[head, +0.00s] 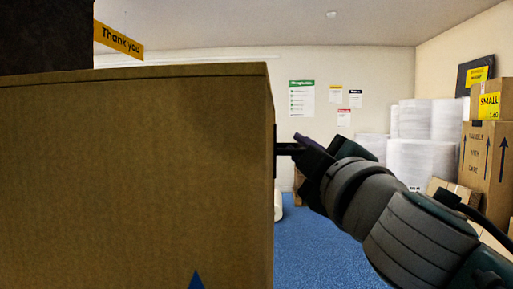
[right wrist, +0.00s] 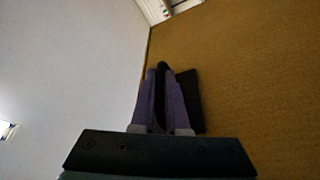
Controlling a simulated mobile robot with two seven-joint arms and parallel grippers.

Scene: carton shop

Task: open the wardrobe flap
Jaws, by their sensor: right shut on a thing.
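The brown cardboard wardrobe carton (head: 135,170) fills the left half of the head view. Its cardboard also fills the right side of the right wrist view (right wrist: 245,85). A black handle (head: 284,148) sticks out from the carton's right edge; its dark plate (right wrist: 190,95) lies against the cardboard in the wrist view. My right gripper (head: 304,152) is shut on this handle, and its purple fingers (right wrist: 162,95) close around the black bar. I cannot tell which panel is the flap or whether it stands open. My left gripper is out of view.
Blue floor (head: 320,245) shows free right of the carton. White wrapped rolls (head: 420,160) and stacked cartons (head: 488,155) stand at the back right. A yellow "Thank you" sign (head: 118,41) hangs above the carton, beside a dark block at top left.

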